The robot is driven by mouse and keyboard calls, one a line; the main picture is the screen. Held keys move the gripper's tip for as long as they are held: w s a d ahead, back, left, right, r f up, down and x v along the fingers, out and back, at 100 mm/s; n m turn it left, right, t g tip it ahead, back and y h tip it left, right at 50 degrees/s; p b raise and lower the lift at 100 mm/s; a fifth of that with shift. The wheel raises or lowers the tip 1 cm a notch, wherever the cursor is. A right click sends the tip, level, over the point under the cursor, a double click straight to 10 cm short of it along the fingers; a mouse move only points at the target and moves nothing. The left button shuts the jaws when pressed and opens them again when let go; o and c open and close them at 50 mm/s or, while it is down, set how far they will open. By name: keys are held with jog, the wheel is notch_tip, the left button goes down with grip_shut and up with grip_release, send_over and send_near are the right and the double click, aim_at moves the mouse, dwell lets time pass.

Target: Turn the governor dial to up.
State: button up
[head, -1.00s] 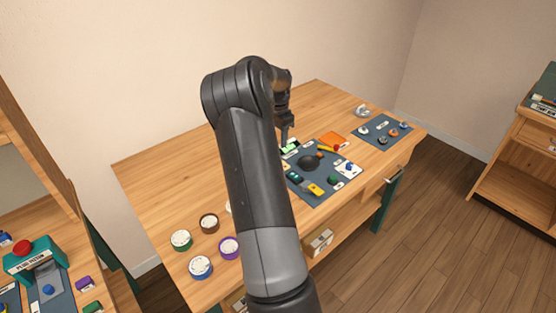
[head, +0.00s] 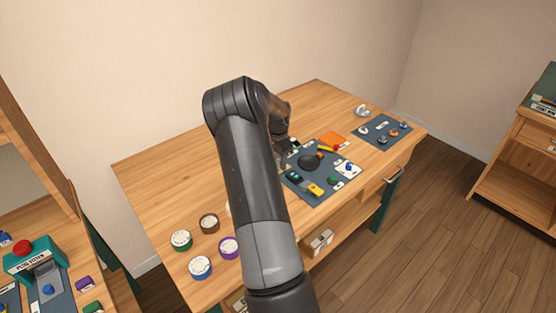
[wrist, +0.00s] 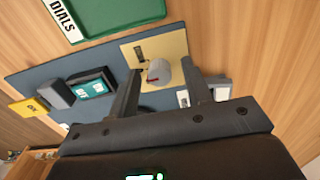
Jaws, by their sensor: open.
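In the wrist view a grey round dial (wrist: 158,72) with a red pointer mark stands on a pale yellow plate (wrist: 176,47). The pointer lies toward the picture's left. A small dark label is on the plate, too small to read, so I cannot confirm that this is the governor dial. My gripper (wrist: 162,82) is open, with one finger on each side of the dial; I cannot tell whether they touch it. In the head view my gripper (head: 281,158) is low at the left edge of the blue-grey mat (head: 312,196), and my arm hides the dial.
A green tray labelled DIALS (wrist: 120,32) lies beyond the mat in the wrist view. A dark box with a teal face (wrist: 92,88) and a yellow tag (wrist: 28,107) are left of the dial. Several round lidded tins, including a blue-rimmed tin (head: 200,267), stand at the table's near left.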

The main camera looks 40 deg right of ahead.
jog(key=shift+c, duration=0.4)
grip_shut()
jog(key=shift+n, duration=0.3)
jog(key=n, duration=0.4)
jog(key=shift+r+n, duration=0.1)
jog(key=shift+n, duration=1.9)
jog(key=shift+o, duration=0.4)
grip_release()
